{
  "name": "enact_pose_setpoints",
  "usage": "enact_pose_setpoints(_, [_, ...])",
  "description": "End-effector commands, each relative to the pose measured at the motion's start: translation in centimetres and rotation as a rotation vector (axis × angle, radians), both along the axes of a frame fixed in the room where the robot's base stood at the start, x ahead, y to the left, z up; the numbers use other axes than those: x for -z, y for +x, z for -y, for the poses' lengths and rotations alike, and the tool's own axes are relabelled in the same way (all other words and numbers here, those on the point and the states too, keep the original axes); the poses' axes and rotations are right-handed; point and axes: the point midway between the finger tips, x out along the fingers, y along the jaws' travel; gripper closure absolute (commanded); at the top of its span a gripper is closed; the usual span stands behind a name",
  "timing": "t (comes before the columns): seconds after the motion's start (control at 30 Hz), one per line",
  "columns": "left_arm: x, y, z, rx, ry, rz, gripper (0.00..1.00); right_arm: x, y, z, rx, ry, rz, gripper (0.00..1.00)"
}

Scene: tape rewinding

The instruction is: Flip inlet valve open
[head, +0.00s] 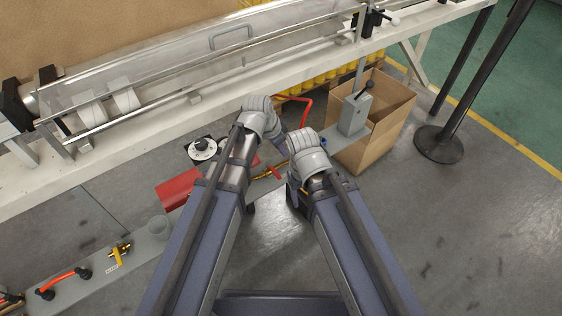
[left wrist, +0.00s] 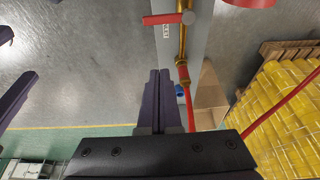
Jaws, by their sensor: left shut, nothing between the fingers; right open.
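A brass valve with a red lever (left wrist: 162,19) sits on a brass pipe (left wrist: 182,45) on a grey panel in the left wrist view. The lever lies crosswise to the pipe; the small label beside it is unreadable. In the head view the brass fitting (head: 268,173) shows partly between my arms. My left gripper (left wrist: 160,74) is shut and empty, its tips below the lever in the picture and apart from it. My right gripper (left wrist: 14,68) shows open and empty at the left edge of the wrist view.
A second valve with a yellow handle (head: 118,254) is on the lower-left panel. A cardboard box (head: 390,115) stands to the right, with a black post base (head: 438,145) beyond. The white frame (head: 210,105) runs behind. Yellow rolls (left wrist: 285,105) fill the wrist view's right side.

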Motion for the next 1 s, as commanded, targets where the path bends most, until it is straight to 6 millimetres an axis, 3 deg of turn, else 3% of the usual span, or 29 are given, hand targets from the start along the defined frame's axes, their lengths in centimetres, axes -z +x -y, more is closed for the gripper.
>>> enact_pose_setpoints(0.27, [2.2, 0.4, 0.5, 0.001, 0.001, 0.000, 1.00, 2.2, 0.0, 0.0, 0.000, 0.000, 0.000, 0.35])
enact_pose_setpoints(0.87, [10.3, 2.1, 2.7, 0.000, 0.000, 0.000, 1.00, 10.3, 0.0, 0.0, 0.000, 0.000, 0.000, 0.35])
enact_pose_setpoints(0.9, [9.4, 1.0, 1.7, -0.003, 0.001, -0.001, 1.00, 9.4, 0.0, 0.0, 0.000, 0.000, 0.000, 0.35])
enact_pose_setpoints(1.0, [9.3, 0.1, 0.3, -0.003, 0.001, -0.001, 1.00, 9.3, 0.0, 0.0, 0.000, 0.000, 0.000, 0.35])
